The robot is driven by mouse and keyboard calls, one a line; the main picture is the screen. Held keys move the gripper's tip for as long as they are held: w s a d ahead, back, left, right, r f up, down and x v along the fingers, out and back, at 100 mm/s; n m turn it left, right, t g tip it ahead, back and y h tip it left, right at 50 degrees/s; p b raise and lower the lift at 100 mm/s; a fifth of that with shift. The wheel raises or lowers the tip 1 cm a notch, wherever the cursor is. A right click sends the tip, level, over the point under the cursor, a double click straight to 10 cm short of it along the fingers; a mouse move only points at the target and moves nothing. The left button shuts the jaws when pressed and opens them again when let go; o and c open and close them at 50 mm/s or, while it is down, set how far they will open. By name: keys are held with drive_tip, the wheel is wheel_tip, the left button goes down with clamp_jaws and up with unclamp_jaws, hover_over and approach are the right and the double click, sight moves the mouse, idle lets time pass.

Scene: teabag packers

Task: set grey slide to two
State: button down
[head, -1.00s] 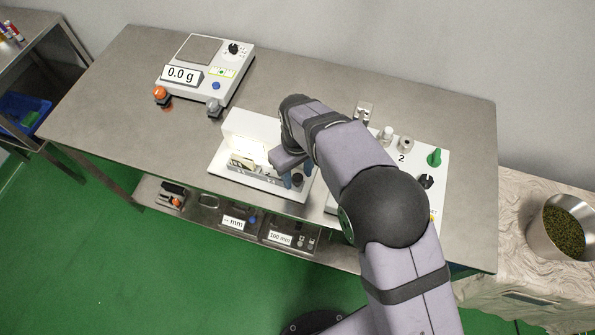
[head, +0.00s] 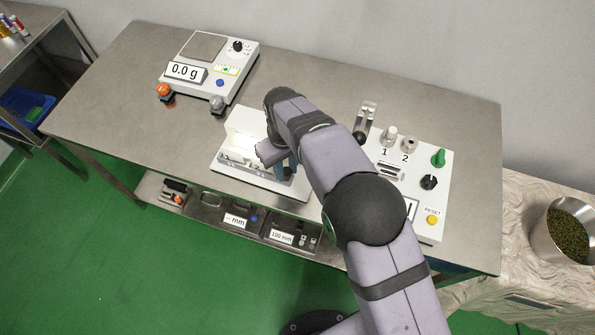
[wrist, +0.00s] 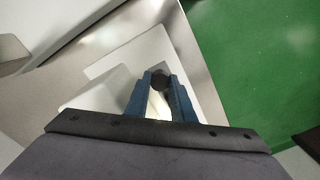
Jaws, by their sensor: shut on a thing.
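My gripper (head: 285,170) is over the right part of a white device (head: 232,120) with an upright back wall and a flat base. In the head view my arm and fingers hide most of this knob. A scale with dark markings (head: 238,162) shows on the device, left of my gripper. Its numbers are too small to read, and I cannot tell the slide's setting.
A control panel (head: 412,196) with switches marked 1 and 2, a green knob (head: 438,157) and a yellow reset button (head: 432,220) stands to the right. A weighing scale (head: 203,65) reading 0.0 g stands at back left. The steel table (head: 120,100) is clear on the left.

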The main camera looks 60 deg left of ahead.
drive_tip(key=s+a, duration=0.1)
drive_tip(key=a, duration=0.1)
drive_tip(key=s+a, duration=0.1)
drive_tip(key=s, duration=0.1)
drive_tip(key=shift+a+b, duration=0.3)
drive_tip(key=shift+a, duration=0.05)
drive_tip(key=shift+s+a+r, duration=0.15)
drive_tip(key=shift+s+a, duration=0.1)
drive_tip(key=shift+s, duration=0.15)
drive_tip(key=c, duration=1.5)
unclamp_jaws()
drive_tip(key=shift+a, duration=0.1)
drive_tip(key=shift+r+b, duration=0.85)
drive_tip(key=shift+r, duration=2.8)
drive_tip(key=shift+f, duration=0.1)
